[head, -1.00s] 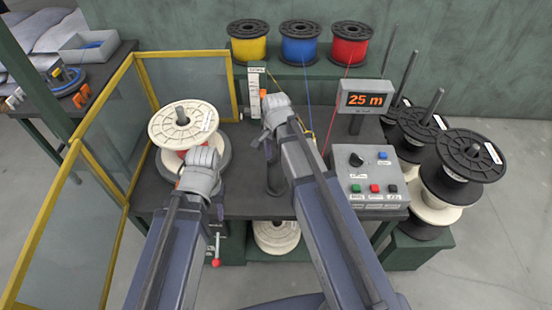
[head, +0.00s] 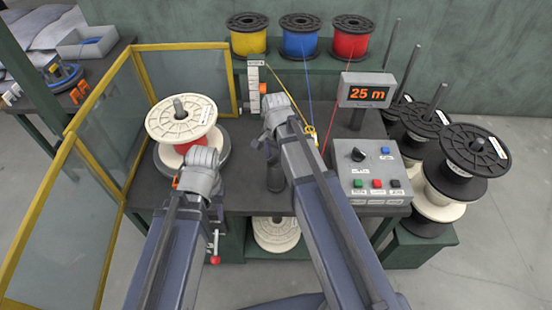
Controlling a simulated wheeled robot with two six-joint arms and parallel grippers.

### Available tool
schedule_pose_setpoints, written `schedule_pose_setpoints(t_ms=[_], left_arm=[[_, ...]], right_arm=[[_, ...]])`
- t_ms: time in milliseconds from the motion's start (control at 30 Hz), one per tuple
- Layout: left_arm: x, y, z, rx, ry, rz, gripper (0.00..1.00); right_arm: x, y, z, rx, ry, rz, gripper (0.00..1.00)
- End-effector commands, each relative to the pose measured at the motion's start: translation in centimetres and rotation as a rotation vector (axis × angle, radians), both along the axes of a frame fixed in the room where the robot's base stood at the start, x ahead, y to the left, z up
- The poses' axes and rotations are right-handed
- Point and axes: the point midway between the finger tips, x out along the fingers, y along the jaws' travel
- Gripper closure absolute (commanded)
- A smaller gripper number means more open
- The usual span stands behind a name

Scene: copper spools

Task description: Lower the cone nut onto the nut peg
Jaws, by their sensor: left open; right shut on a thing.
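My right gripper (head: 264,146) is over the middle of the dark bench, pointing down. Its fingers are mostly hidden behind its wrist. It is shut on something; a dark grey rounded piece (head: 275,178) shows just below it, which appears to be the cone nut. I cannot tell the nut from the nut peg, or whether they touch. My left gripper (head: 177,182) is open beside the front of the white spool (head: 181,118). This spool has a red core and a grey spindle standing up through its centre. The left fingertips are largely hidden.
A yellow-framed guard (head: 98,120) stands on the left. Yellow, blue and red wire spools (head: 300,38) sit on the back shelf. Black spools (head: 474,148) stand further right.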

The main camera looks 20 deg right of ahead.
Motion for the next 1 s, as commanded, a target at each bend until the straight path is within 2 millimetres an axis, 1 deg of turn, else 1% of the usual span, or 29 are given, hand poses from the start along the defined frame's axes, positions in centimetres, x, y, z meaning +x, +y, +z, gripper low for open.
schedule_pose_setpoints(t_ms=[100, 267, 300, 500, 533, 800, 1000], left_arm=[[0.0, 0.0, -0.4, 0.0, 0.0, 0.0, 0.5], [0.0, 0.0, -0.3, 0.0, 0.0, 0.0, 0.5], [0.0, 0.0, -0.3, 0.0, 0.0, 0.0, 0.5], [0.0, 0.0, -0.3, 0.0, 0.0, 0.0, 0.5], [0.0, 0.0, -0.3, 0.0, 0.0, 0.0, 0.5], [0.0, 0.0, -0.3, 0.0, 0.0, 0.0, 0.5], [0.0, 0.0, 0.7, 0.0, 0.0, 0.0, 0.5]], right_arm=[[0.0, 0.0, -0.4, 0.0, 0.0, 0.0, 1.0], [0.0, 0.0, -0.3, 0.0, 0.0, 0.0, 1.0], [0.0, 0.0, -0.3, 0.0, 0.0, 0.0, 0.25], [0.0, 0.0, -0.3, 0.0, 0.0, 0.0, 0.03], [0.0, 0.0, -0.3, 0.0, 0.0, 0.0, 0.0], [0.0, 0.0, -0.3, 0.0, 0.0, 0.0, 0.0], [0.0, 0.0, 0.7, 0.0, 0.0, 0.0, 0.0]])
